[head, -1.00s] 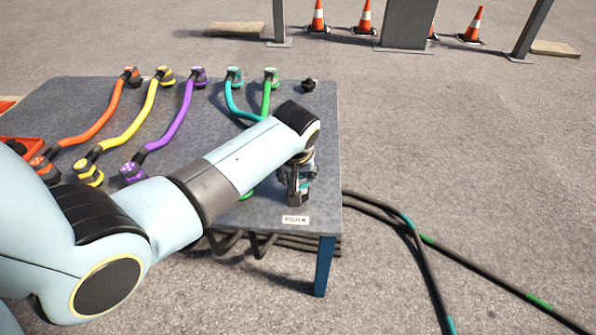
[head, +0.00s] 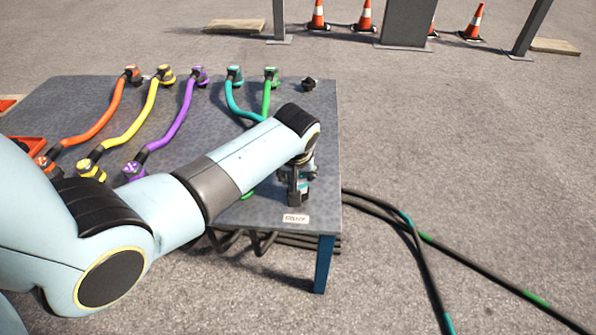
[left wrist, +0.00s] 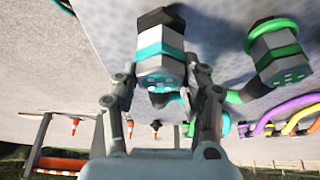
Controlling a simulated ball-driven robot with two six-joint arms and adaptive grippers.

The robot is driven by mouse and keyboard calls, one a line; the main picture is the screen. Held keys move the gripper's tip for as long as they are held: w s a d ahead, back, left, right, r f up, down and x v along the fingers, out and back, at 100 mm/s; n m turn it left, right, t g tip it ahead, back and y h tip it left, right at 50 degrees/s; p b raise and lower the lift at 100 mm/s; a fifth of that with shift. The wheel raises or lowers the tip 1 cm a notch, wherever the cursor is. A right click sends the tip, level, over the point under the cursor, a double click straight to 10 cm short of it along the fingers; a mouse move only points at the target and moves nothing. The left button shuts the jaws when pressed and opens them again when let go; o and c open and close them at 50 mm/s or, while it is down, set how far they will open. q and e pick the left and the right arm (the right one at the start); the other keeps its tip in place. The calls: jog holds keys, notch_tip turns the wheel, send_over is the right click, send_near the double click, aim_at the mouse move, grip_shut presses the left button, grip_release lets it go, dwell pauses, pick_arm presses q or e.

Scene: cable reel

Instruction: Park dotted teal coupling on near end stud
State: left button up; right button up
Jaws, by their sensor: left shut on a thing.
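My left gripper (head: 297,187) is over the near right corner of the table, just behind the white label (head: 296,218). In the left wrist view, my left gripper (left wrist: 162,78) is shut on the dotted teal coupling (left wrist: 159,52). The coupling has a grey and white body, a teal band and a dotted teal end face. The near end stud cannot be made out; the gripper and coupling cover that spot, so I cannot tell whether they touch. The teal hose (head: 238,108) runs from the far edge and passes behind my arm. My right gripper is not in view.
A green coupling (left wrist: 275,52) stands close beside the held one. Orange (head: 96,126), yellow (head: 134,128) and purple (head: 174,128) hoses lie to the left. A black stud (head: 308,84) at the far right is bare. Black cables (head: 400,225) lie on the ground to the right.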

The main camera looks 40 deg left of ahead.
pick_arm(q)
jog(key=shift+f+b, duration=0.3)
jog(key=shift+f, duration=0.2)
jog(key=o, duration=1.4)
jog(key=v, duration=1.2)
jog(key=shift+d, duration=0.1)
